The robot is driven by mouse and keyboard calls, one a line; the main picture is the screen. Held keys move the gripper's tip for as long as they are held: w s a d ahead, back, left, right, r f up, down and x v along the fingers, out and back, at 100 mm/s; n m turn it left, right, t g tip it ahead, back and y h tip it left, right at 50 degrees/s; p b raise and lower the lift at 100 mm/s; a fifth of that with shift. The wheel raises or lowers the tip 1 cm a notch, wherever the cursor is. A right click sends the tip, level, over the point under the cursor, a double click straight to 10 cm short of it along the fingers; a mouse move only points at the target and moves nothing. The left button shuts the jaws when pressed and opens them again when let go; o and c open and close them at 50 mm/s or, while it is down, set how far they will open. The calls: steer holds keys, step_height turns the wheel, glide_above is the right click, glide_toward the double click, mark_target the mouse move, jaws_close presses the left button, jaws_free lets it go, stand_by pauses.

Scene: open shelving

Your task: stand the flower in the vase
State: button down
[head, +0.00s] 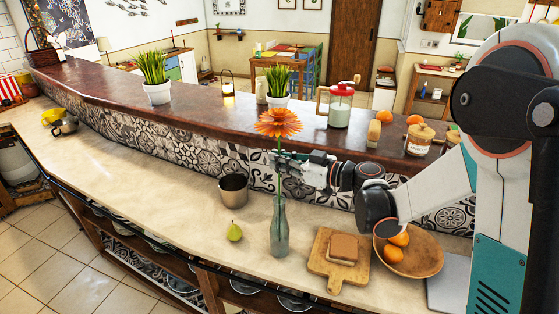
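The flower (279,123) has an orange daisy-like head and a thin green stem, and it is upright. The clear glass vase (279,232) stands on the lower pale counter, directly below the flower in the picture. My gripper (279,162) reaches in from the right at the stem, below the flower head, and appears shut on it. The fingertips are small here. The stem's lower part lines up with the vase neck; how deep its end lies inside is hard to tell.
A metal cup (233,190) and a pear (234,232) stand left of the vase. A cutting board (325,270) with a brown-topped block (343,248) and a wooden bowl (425,262) of oranges lie right. The raised bar (200,112) runs behind. The counter's left stretch is mostly clear.

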steer(key=shift+f, duration=0.2)
steer(key=c, duration=1.7)
jaws_free()
steer(key=v, duration=1.2)
steer(key=s+d+f+m+h+b, duration=0.3)
steer(key=s+m+h, duration=0.1)
steer(key=s, duration=0.4)
steer(key=s+d+f+m+g+h+b, duration=0.1)
steer(key=s+d+f+m+h+b, duration=0.2)
steer(key=s, duration=0.5)
steer(key=s+d+f+m+h+b, duration=0.3)
steer(key=s+f+m+h, duration=0.1)
steer(key=s+h, duration=0.3)
steer(key=shift+s+d+f+m+g+h, duration=0.1)
steer(key=shift+s+f+m+g+h, duration=0.15)
steer(key=shift+s, duration=0.25)
steer(key=shift+s+f+m+g+h, duration=0.1)
steer(key=shift+s+f+m, duration=0.05)
steer(key=shift+s+f, duration=0.3)
